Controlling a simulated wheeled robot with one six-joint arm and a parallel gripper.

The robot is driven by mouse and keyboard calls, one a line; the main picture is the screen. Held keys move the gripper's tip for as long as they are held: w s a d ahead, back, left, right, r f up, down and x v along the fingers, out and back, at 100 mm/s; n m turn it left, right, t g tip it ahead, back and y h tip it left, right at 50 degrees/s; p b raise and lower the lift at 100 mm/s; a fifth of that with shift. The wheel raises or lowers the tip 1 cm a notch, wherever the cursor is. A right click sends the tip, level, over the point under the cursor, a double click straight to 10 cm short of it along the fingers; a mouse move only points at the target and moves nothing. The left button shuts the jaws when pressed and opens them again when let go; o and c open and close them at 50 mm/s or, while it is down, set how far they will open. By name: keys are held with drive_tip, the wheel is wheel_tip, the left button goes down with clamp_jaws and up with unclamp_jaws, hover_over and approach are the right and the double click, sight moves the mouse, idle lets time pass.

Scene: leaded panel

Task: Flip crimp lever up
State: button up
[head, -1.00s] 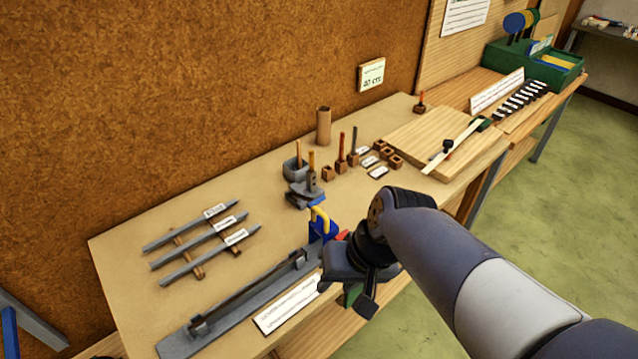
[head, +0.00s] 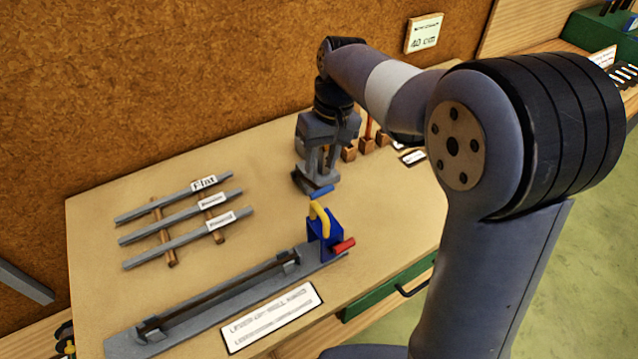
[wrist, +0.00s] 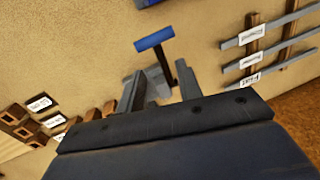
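The crimp lever has a blue grip (head: 321,192) on a dark stem and sticks out from a small grey crimping tool (head: 302,181) towards the table's front. In the head view my gripper (head: 317,172) points down over this tool and hides most of it. In the wrist view, the blue grip (wrist: 154,39) lies beyond the fingertips, and its stem runs back between the fingers. My gripper (wrist: 160,80) is open, with a gap between its fingers. I cannot tell whether a finger touches the stem.
A blue bracket (head: 318,233) with a yellow hook and red handle stands close in front, at the end of a long grey rail (head: 220,307). Labelled grey bars (head: 180,220) lie at left. Small wooden blocks (wrist: 88,115) and labels lie close by.

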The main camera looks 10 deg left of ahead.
sight(316, 185)
drive_tip(key=f, duration=0.5)
drive_tip(key=a+f, duration=0.1)
drive_tip(key=f, duration=0.2)
drive_tip(key=shift+s+a, duration=0.1)
drive_tip(key=shift+s, duration=0.25)
clamp_jaws()
